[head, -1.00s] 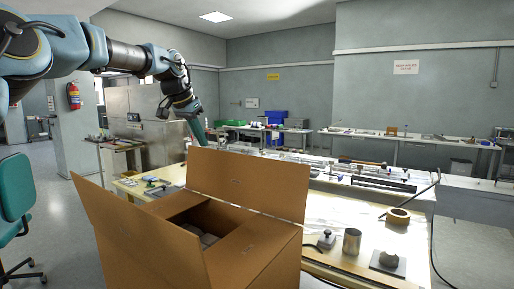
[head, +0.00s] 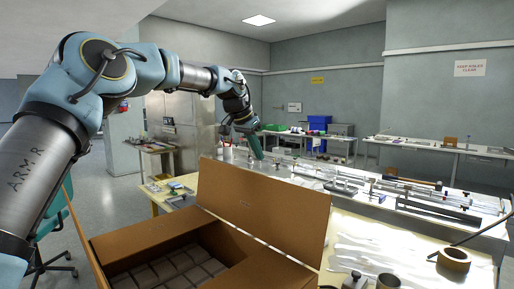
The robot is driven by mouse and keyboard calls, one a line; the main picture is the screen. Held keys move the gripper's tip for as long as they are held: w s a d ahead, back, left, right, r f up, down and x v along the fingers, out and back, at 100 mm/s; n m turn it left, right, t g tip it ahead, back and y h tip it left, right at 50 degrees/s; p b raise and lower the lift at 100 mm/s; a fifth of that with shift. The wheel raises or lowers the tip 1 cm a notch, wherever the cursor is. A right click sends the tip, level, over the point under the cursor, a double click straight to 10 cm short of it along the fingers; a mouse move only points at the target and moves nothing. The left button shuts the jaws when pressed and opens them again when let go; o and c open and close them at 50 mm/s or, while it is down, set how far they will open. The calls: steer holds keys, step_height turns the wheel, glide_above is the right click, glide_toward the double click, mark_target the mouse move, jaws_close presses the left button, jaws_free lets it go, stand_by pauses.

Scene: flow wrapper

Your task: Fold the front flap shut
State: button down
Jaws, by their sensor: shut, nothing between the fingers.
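An open brown cardboard box (head: 150,238) stands at the lower middle of the head view, with several brown blocks (head: 165,272) packed inside. A wide flap (head: 265,208) stands up along its far side. A narrow flap edge (head: 80,235) rises at the left. A panel at the right (head: 270,268) lies roughly level beside the opening. The box's near side is cut off by the bottom edge, so I cannot tell how any flap there stands. My gripper (head: 259,156), with teal fingers pointing down, is shut and empty. It shows above the far flap, apparently beyond it and not touching.
A lit table right of the box holds a tape roll (head: 453,262), a metal cup (head: 388,282) and a small weight (head: 354,281). A long machine bed (head: 400,190) runs behind. A teal chair (head: 52,240) stands at the left. Open floor shows between chair and table.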

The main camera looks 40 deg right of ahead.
steer(key=shift+a+f+p, duration=0.2)
steer(key=shift+f+p, duration=0.85)
steer(key=shift+f, duration=0.25)
steer(key=shift+a+f+p, duration=0.2)
steer(key=shift+f+p, duration=0.85)
steer(key=shift+f, duration=0.2)
steer(key=shift+a+f, duration=0.1)
